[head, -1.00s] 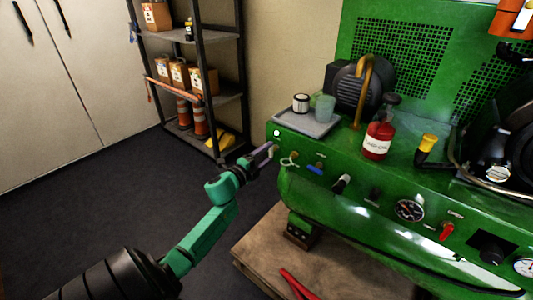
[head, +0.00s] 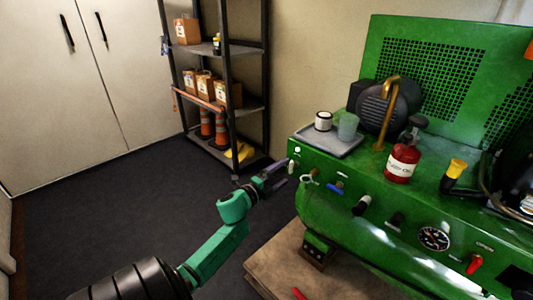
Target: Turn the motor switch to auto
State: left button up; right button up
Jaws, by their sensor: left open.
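The green machine (head: 335,218) has a row of controls on its front edge, with labels too small to read, so I cannot tell for sure which is the motor switch. From left to right are a small pale knob (head: 309,178), a blue lever (head: 336,187), a black-and-white knob (head: 362,205), a dark knob (head: 396,221) and a red switch (head: 474,264). My left gripper (head: 280,178) is open and empty, just left of the panel's left end, apart from the knobs. My right gripper is not in view.
A grey tray (head: 328,139) with a white jar and a cup sits on the machine, near a red bottle (head: 402,162). A round gauge (head: 434,239) is among the controls. A dark shelf rack (head: 229,90) stands behind. The floor at left is clear.

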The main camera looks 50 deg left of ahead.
pick_arm(q)
jog(key=s+p, duration=0.1)
jog(key=s, duration=1.1)
jog(key=shift+d, duration=0.2)
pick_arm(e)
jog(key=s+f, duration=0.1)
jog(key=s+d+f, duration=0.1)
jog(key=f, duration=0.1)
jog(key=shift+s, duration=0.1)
